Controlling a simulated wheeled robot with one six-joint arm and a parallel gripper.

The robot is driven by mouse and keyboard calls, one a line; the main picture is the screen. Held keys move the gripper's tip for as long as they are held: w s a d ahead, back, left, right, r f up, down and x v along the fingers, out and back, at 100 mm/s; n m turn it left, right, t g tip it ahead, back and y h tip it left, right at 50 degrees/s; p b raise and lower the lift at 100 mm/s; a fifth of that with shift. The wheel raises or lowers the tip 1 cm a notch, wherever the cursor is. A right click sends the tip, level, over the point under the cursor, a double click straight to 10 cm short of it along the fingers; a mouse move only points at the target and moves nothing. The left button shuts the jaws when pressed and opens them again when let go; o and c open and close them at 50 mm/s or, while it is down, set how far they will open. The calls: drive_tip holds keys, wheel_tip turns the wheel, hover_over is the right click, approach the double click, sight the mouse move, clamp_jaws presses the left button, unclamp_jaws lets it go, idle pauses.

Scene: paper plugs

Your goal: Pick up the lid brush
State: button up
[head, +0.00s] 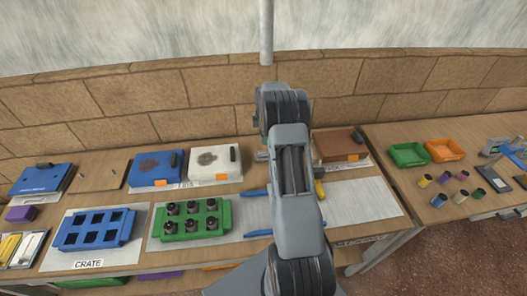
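I cannot tell for certain which thing is the lid brush. Small dark upright pieces stand on the blue box (145,180), the white box (205,174) and the brown box (333,146) at the back of the table. The blue and white boxes each have a brownish patch on top. My arm rises through the middle of the head view and covers part of the table. My gripper does not show; it is out of sight behind the arm.
A blue crate (72,233) with empty holes and a green rack (168,227) holding several dark plugs stand in front. Blue-handled tools (258,233) lie by my arm. Orange (443,151) and green (407,155) trays and several small cylinders are at right. The white mat (365,203) has bare room.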

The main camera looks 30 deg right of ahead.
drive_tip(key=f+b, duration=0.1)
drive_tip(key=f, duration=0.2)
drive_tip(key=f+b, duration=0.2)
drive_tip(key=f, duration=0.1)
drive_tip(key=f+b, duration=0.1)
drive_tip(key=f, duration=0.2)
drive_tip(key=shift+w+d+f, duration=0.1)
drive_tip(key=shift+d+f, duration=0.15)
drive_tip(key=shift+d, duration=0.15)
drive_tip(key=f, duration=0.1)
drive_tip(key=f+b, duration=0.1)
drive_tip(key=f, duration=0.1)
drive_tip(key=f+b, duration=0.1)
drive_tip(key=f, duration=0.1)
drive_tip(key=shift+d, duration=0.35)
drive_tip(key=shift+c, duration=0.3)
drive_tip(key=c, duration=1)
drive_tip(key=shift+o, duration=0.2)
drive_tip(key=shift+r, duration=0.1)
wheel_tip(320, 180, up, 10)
drive_tip(key=p, duration=0.4)
